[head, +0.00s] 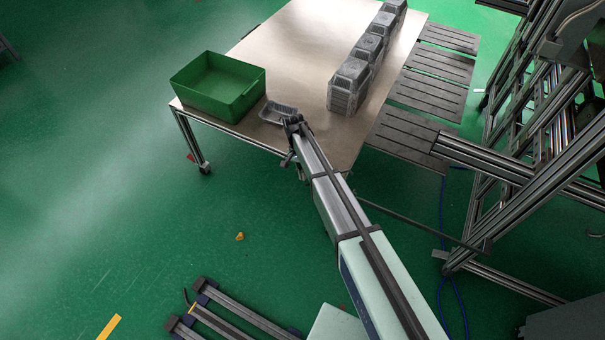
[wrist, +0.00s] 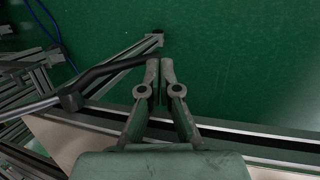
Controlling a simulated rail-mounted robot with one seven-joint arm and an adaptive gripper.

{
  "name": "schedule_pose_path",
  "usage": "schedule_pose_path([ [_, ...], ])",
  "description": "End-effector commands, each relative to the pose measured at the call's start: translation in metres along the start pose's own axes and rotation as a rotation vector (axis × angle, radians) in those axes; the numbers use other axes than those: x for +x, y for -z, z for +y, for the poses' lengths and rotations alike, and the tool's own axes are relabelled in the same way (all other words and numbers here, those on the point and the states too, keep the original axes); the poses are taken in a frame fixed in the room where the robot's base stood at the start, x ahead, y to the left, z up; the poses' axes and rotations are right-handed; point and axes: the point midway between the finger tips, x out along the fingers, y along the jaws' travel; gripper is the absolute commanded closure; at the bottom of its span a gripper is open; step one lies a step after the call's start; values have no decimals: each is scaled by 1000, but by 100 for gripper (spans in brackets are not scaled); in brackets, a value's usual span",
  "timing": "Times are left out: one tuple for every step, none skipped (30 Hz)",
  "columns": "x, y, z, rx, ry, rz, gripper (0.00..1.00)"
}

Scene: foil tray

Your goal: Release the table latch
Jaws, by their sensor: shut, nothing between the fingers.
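A dark bent lever (wrist: 112,70), which looks like the table latch, shows in the wrist view. It runs from a dark joint (wrist: 70,99) at the table edge up and right to my fingertips. My gripper (wrist: 160,68) is shut and empty, just beyond the table's metal edge rail (wrist: 240,138). The lever's end is beside the left fingertip; I cannot tell whether they touch. In the head view my arm reaches the near edge of the table (head: 290,50), and my gripper (head: 288,160) is small there. I cannot make out the lever behind my arm.
A green bin (head: 215,85) and a grey foil tray (head: 279,112) sit on the table's near left part. A row of stacked trays (head: 347,85) runs along its right side. Slatted dark panels (head: 425,95) and a metal frame (head: 510,175) stand to the right.

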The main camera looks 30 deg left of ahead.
Motion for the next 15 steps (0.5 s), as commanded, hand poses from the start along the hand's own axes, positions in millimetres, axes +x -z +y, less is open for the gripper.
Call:
schedule_pose_path([
  [0, 0, 0, 0, 0, 0, 100],
  [0, 0, 0, 0, 0, 0, 100],
  [0, 0, 0, 0, 0, 0, 100],
  [0, 0, 0, 0, 0, 0, 100],
  [0, 0, 0, 0, 0, 0, 100],
  [0, 0, 0, 0, 0, 0, 100],
  [0, 0, 0, 0, 0, 0, 100],
  [-1, 0, 0, 0, 0, 0, 100],
  [-2, 0, 0, 0, 0, 0, 100],
  [-4, 0, 0, 0, 0, 0, 100],
  [-6, 0, 0, 0, 0, 0, 100],
  [-10, 0, 0, 0, 1, 0, 100],
  [-13, 0, 0, 0, 1, 1, 100],
  [-17, 0, 0, 0, 1, 1, 100],
  [-24, 0, 0, 0, 1, 1, 100],
])
